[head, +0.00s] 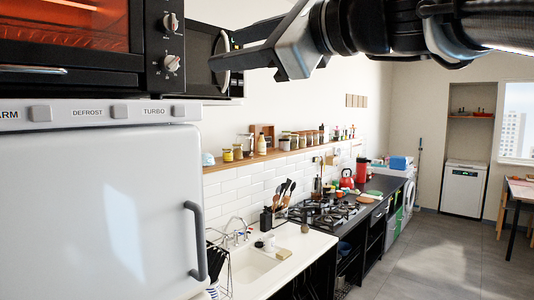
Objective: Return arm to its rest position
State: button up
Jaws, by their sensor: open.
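My gripper (228,57) is in the upper middle of the head view, with my arm reaching in from the top right. Its two dark fingers point left and are apart, with nothing seen between them. The fingertips overlap the front of a dark microwave (212,50) in the picture; I cannot tell whether they touch it. The gas hob (325,212) is farther off, below and to the right of the gripper, on the counter.
A white fridge (95,215) with a grey handle (195,240) fills the left, with an oven (75,40) on top. A sink (250,265) and a jar shelf (290,150) line the wall. The grey floor (430,255) at right is clear.

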jog(key=s+d+f+n+g+h+p, duration=0.15)
jog(key=d+f+n+h, duration=0.25)
jog(key=f, duration=0.9)
jog(key=s+d+f+n+g+h, duration=0.2)
jog(key=s+d+f+n+h, duration=0.15)
jog(key=f, duration=1.05)
jog(key=s+d+f+n+g+h, duration=0.1)
jog(key=s+d+f+n+h, duration=0.2)
jog(key=f, duration=0.5)
jog(key=s+d+f+n+g+h, duration=0.1)
jog(key=s+d+f+n+h, duration=0.2)
jog(key=s+d+f+n, duration=0.2)
jog(key=d+f+n, duration=0.1)
jog(key=d+f, duration=0.2)
jog(key=shift+s+f+g, duration=0.3)
jog(key=shift+s+g, duration=0.05)
jog(key=shift+n, duration=0.25)
jog(key=shift+c, duration=1.8)
